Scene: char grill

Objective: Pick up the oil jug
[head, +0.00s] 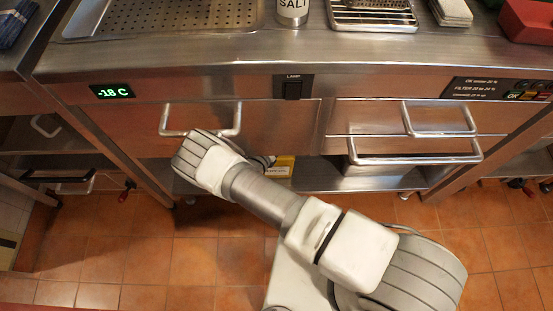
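A yellow item with a pale label (282,168) shows on the lower shelf, under the drawers and just right of my wrist. It is mostly hidden by my arm and the counter, so I cannot tell whether it is the oil jug. No other thing in the head view is clearly an oil jug. My arm reaches toward the front of the counter. A small dark part, perhaps my gripper (263,162), shows beside the yellow item. The fingers are not clear, and I cannot tell whether they are open or touching anything.
The steel counter has protruding drawer handles (201,132) close to my arm. A salt shaker (292,12), a wire rack (373,17) and a red box (527,22) stand on top. Tiled floor (110,250) lies in front.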

